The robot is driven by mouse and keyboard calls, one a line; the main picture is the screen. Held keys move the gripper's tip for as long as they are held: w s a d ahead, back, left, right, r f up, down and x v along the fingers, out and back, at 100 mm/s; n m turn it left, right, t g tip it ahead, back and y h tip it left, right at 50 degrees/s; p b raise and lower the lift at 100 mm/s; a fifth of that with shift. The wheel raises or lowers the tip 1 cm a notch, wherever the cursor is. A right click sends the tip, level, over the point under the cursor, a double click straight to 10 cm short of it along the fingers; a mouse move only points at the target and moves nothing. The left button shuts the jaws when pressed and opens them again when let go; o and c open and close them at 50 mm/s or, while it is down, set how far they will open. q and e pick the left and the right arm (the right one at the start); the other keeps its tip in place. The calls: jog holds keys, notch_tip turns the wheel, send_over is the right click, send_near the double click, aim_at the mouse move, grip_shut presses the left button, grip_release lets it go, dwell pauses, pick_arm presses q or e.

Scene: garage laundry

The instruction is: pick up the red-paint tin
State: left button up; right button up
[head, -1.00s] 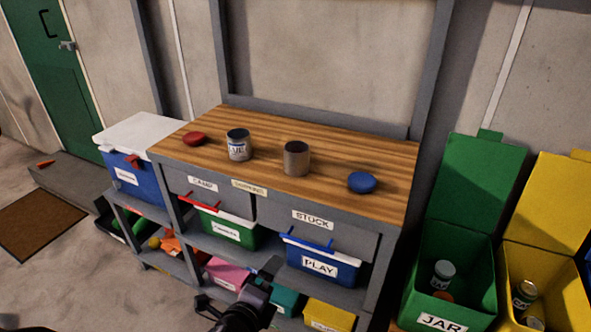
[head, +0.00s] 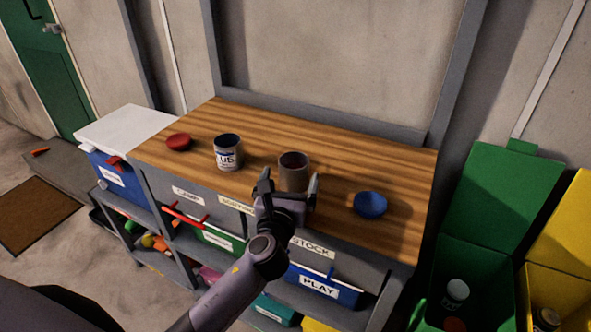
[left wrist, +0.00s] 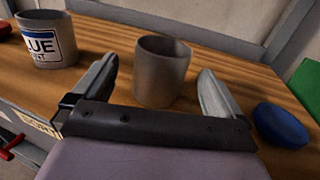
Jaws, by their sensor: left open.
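A plain grey tin (head: 293,172), dark reddish inside, stands upright on the wooden bench top. No label shows on the side I see. Another tin (head: 228,155) with a blue-and-white label stands to its left; the left wrist view reads "BLUE" on that tin (left wrist: 46,40). My left gripper (head: 289,184) is open at the near side of the plain tin. In the left wrist view the plain tin (left wrist: 162,78) stands ahead between the spread fingers of the gripper (left wrist: 158,70), with gaps on both sides. My right gripper is not in view.
A red lid (head: 179,142) lies at the bench's left and a blue lid (head: 370,205) right of the plain tin. The wooden bench top (head: 330,142) is clear behind the tins. Labelled drawers sit below. A green bin (head: 480,255) stands to the right.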

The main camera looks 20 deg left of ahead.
aim_at(296, 156)
pick_arm(q)
jog(key=shift+w+a+r, duration=0.15)
jog(key=shift+w+a, duration=0.05)
jog(key=shift+w, duration=0.85)
jog(key=shift+w+a+r, duration=0.15)
jog(key=shift+w+r, duration=0.05)
jog(key=shift+w, duration=0.85)
jog(key=shift+w+a+r, duration=0.15)
jog(key=shift+w+a, duration=0.05)
jog(key=shift+w, duration=0.85)
jog(key=c, duration=1.1)
